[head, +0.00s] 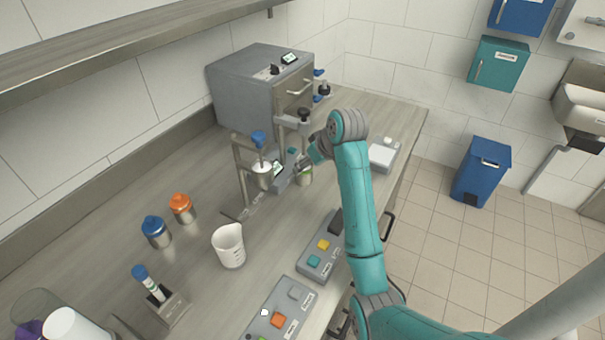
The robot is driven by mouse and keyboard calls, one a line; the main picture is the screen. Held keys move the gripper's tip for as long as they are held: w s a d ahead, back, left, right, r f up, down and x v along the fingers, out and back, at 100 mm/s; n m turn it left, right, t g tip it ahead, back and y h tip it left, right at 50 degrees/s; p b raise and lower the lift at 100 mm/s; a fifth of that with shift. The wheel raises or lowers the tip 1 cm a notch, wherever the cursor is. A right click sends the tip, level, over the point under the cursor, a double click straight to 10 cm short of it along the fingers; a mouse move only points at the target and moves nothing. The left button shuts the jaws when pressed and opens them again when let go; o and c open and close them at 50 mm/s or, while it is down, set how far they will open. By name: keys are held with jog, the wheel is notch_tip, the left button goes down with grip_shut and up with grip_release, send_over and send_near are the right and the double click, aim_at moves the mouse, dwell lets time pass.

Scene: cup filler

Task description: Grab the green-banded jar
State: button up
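A small pale jar with a green band (305,177) stands on the worktop beside the grey filling machine, just right of its lower front part. My gripper (303,163) is at the jar's upper part, reaching in from the right. The gripper is small here and partly hidden by my own wrist. I cannot tell whether its fingers touch the jar or whether they are open or shut.
A white beaker (229,248), orange-lidded jar (181,209) and blue-lidded jar (156,232) stand front left. Button panels (282,312) line the front edge.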

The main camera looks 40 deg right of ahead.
aim_at(304, 173)
jog(key=shift+d+x, duration=0.15)
jog(key=shift+x, duration=1.45)
jog(key=shift+d+x, duration=0.2)
jog(key=shift+x, duration=1.45)
jog(key=shift+s, duration=0.1)
jog(key=c, duration=1.3)
jog(key=shift+c, duration=0.3)
jog(key=shift+r, duration=0.15)
